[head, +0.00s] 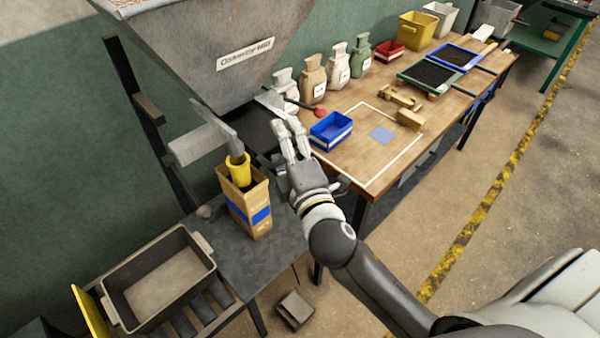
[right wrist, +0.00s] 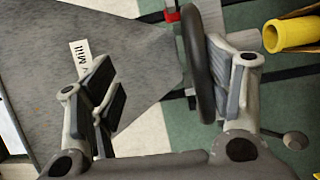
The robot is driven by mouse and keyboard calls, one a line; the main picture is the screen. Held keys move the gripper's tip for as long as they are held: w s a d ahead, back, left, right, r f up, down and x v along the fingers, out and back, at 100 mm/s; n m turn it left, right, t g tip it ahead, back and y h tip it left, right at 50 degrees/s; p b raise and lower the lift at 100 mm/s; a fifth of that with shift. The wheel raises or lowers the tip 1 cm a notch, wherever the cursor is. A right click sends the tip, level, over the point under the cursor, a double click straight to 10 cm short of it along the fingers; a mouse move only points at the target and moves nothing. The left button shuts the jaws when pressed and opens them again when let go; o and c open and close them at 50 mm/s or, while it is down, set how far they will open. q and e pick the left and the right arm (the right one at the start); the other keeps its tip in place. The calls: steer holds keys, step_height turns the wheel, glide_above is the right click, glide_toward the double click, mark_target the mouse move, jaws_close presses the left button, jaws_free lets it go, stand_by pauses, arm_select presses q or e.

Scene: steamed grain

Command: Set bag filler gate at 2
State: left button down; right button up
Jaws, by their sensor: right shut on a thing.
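The bag filler's grey hopper (head: 215,60) hangs at upper left in the head view, with a nameplate on its front. My right gripper (head: 287,138) is just below the hopper's lower right side. In the right wrist view my right gripper (right wrist: 165,85) has a dark curved bar, seemingly the gate handle (right wrist: 197,65), between its fingers, against the right finger. It is shut on that handle, though the left finger looks apart from it in the picture. In the head view the hand hides the handle. No gate scale is readable. My left gripper is out of view.
A paper bag (head: 248,210) with a blue band stands below a yellow tube (head: 238,170). A blue bin (head: 331,131), several bottle-shaped sacks and wooden blocks sit on the wooden table (head: 365,170). A grey tray (head: 155,281) is at lower left.

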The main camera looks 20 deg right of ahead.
steer(key=shift+s+a+r, duration=0.25)
steer(key=shift+s+r, duration=0.4)
steer(key=shift+r, duration=0.1)
steer(key=shift+c, duration=0.5)
steer(key=shift+s+f+t+b, duration=0.15)
steer(key=shift+s+b, duration=0.15)
steer(key=shift+s, duration=0.55)
steer(key=shift+s+f+t+b, duration=0.15)
steer(key=shift+s+b, duration=0.1)
steer(key=shift+s, duration=0.55)
steer(key=shift+c, duration=0.5)
steer(key=s, duration=0.3)
steer(key=shift+a+r, duration=0.1)
steer(key=shift+r, duration=0.15)
steer(key=shift+c, duration=1.1)
arm_select(q)
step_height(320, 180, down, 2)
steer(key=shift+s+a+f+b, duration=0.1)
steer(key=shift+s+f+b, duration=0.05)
steer(key=shift+b, duration=0.55)
arm_select(e)
steer(key=shift+s+a+f, duration=0.1)
steer(key=shift+s+f, duration=0.15)
steer(key=shift+s, duration=0.3)
steer(key=shift+s+f, duration=0.2)
steer(key=shift+s, duration=0.3)
steer(key=shift+w, duration=0.1)
